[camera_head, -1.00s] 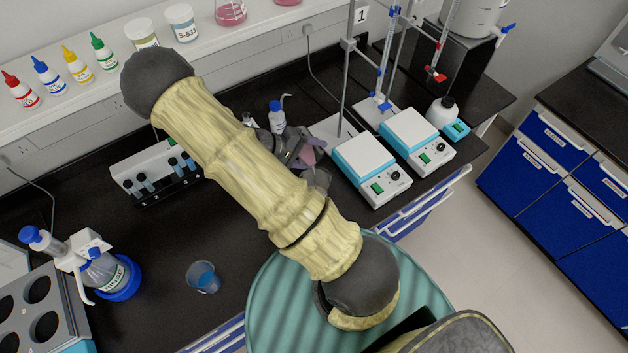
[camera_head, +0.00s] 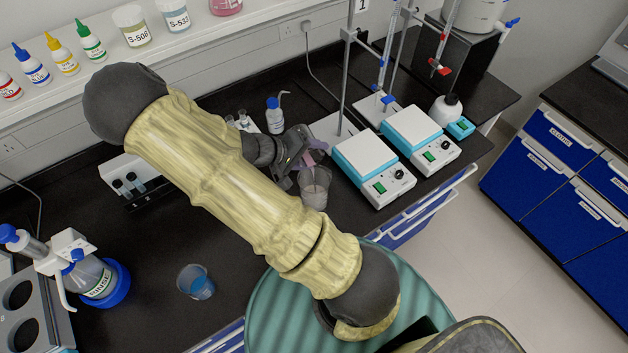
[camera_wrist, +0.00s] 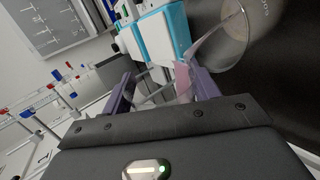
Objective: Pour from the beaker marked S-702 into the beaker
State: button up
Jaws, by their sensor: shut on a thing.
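My gripper (camera_head: 303,150) is at mid-bench, left of the hotplates. In the wrist view its purple fingers (camera_wrist: 163,92) are shut on a clear vessel with pinkish liquid (camera_wrist: 183,82), which I take for the S-702 beaker. It looks tilted, and no marking on it is legible. In the head view the pinkish vessel (camera_head: 316,157) is just above a glass beaker (camera_head: 315,187) standing on the bench with greyish contents. That beaker also shows in the wrist view (camera_wrist: 228,38). A pale streak reaches from the held vessel towards its mouth; I cannot tell whether this is flowing liquid.
Two hotplates (camera_head: 374,164) stand right of the beaker, with stands and burettes behind. A wash bottle (camera_head: 275,117) is behind my gripper. A beaker of blue liquid (camera_head: 197,284) stands front left, near a blue-based dispenser bottle (camera_head: 98,281). A tube rack (camera_head: 132,184) is left.

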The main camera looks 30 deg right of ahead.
jog(key=shift+s+r+p, duration=0.1)
jog(key=shift+r+p, duration=0.2)
jog(key=shift+p, duration=0.2)
jog(key=r+g+p, duration=0.1)
jog(key=p, duration=0.4)
jog(key=shift+w+d+r+n, duration=0.1)
jog(key=shift+w+n, duration=0.3)
jog(key=shift+w+d+n+g+p, duration=0.15)
jog(key=shift+w+n+g+p, duration=0.15)
jog(key=shift+w+g+p, duration=0.25)
jog(key=shift+w+f, duration=0.1)
jog(key=shift+f, duration=0.3)
jog(key=shift+w, duration=0.15)
